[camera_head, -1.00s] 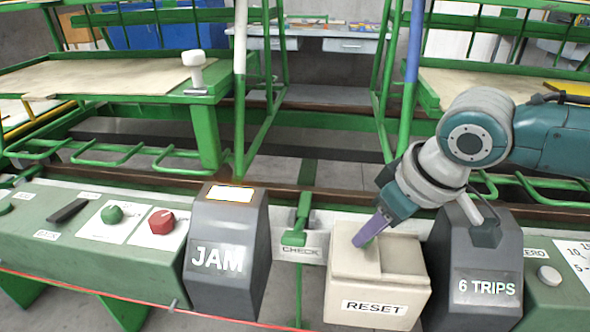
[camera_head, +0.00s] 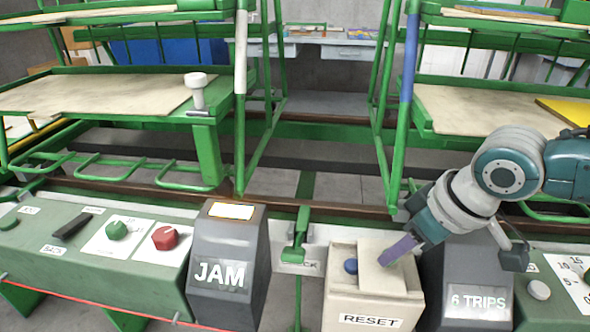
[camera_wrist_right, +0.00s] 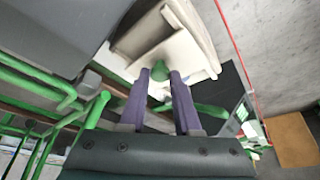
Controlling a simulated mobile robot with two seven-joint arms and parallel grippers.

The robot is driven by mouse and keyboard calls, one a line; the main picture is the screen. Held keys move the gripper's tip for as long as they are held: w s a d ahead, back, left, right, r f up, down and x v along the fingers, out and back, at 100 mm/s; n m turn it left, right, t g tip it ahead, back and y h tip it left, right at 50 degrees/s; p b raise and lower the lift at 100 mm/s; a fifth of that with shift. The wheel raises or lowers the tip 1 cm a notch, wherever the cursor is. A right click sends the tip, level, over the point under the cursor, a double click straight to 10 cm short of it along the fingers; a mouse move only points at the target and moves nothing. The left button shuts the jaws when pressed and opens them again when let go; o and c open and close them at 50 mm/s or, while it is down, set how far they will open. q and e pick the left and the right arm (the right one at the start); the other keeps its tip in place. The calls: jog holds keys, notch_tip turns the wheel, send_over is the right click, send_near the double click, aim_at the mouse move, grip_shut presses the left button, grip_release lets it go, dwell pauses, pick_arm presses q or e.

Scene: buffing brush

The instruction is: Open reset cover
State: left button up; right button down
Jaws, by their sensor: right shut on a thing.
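The cream RESET box (camera_head: 371,319) stands between the JAM box and the 6 TRIPS box in the head view. Its cream cover (camera_head: 383,272) stands to the right on the box top, and a blue button (camera_head: 351,266) shows to its left. My right gripper (camera_head: 388,258) reaches in from the right, its purple fingers on the cover's upper part. It is shut on the cover, though the exact contact is hard to see. In the right wrist view, the two purple fingers (camera_wrist_right: 160,76) point at the cream box parts. My left gripper is not in view.
The grey JAM box (camera_head: 226,272) stands left and the grey 6 TRIPS box (camera_head: 478,303) stands close on the right, under my arm. A green CHECK lever (camera_head: 296,250) rises just left of the RESET box. Green frames stand behind.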

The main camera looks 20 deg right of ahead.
jog(key=shift+s+d, duration=0.25)
jog(key=shift+d, duration=0.15)
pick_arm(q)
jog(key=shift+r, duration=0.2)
pick_arm(e)
jog(key=c, duration=0.6)
grip_release()
jog(key=shift+a, duration=0.1)
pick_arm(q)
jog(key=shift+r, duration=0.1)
pick_arm(e)
jog(key=shift+r, duration=0.1)
pick_arm(q)
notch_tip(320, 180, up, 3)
jog(key=p, duration=0.3)
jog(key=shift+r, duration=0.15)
pick_arm(e)
jog(key=v, duration=0.9)
jog(key=shift+s+r, duration=0.2)
jog(key=shift+r, duration=0.1)
